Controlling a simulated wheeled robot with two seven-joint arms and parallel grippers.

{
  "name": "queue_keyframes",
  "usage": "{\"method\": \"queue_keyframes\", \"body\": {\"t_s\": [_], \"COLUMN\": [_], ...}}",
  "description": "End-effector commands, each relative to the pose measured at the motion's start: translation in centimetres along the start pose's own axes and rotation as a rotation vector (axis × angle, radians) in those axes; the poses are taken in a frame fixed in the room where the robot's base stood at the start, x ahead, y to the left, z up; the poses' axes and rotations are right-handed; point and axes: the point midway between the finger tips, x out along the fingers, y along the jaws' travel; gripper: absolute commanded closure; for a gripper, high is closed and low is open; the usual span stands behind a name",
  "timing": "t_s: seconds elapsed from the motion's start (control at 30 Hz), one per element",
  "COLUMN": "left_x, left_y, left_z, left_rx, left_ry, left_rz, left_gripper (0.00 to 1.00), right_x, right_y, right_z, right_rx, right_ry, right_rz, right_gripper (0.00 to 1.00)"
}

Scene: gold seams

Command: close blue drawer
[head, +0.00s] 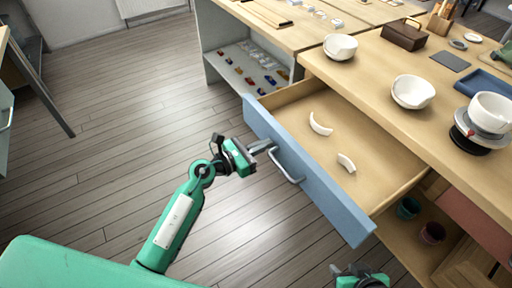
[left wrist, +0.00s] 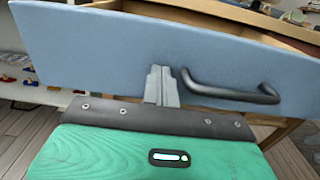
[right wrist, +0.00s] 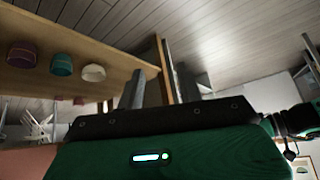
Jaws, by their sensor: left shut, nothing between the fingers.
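The blue drawer (head: 318,188) stands pulled out from the workbench, its inside showing in the head view. Two curved white pieces, one farther back (head: 320,124) and one nearer the front (head: 347,163), lie on its floor. Its grey bar handle (head: 288,168) is on the blue front; it also shows in the left wrist view (left wrist: 230,93). My left gripper (head: 264,147) is shut and empty at the front, beside the handle's left end. Its fingertips (left wrist: 161,84) point at the blue panel; contact is unclear. My right gripper (right wrist: 168,88) appears open and empty, low by the drawer's right side.
Small pots (head: 408,208) sit on a shelf below. Floor left of the drawer is clear.

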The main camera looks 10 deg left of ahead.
Motion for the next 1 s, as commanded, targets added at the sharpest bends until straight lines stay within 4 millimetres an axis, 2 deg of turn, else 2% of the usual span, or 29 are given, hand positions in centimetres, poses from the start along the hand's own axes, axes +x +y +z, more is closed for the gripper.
{"method": "queue_keyframes", "body": {"t_s": [0.37, 0.57, 0.77, 0.9, 1.0], "left_x": [0.2, 2.0, 6.3, 10.2, 13.0], "left_y": [0.0, 0.0, 0.0, 0.0, 0.0], "left_z": [0.0, 0.1, 0.1, 0.1, 0.0], "left_rx": [-0.001, -0.001, 0.001, 0.001, 0.001], "left_ry": [0.000, -0.001, -0.002, -0.001, -0.001], "left_rz": [0.000, -0.001, -0.001, -0.002, -0.002], "left_gripper": [1.00, 1.00, 1.00, 1.00, 1.00], "right_x": [0.0, -0.1, -0.3, -0.2, 0.4], "right_y": [0.0, 0.0, 0.4, 0.5, -0.2], "right_z": [-0.1, 0.1, 0.3, 0.3, 0.0], "right_rx": [0.001, 0.001, 0.003, 0.003, -0.003], "right_ry": [0.001, -0.014, -0.033, -0.028, 0.020], "right_rz": [-0.001, 0.001, 0.009, 0.012, -0.006], "right_gripper": [0.64, 0.64, 0.64, 0.64, 0.64]}}
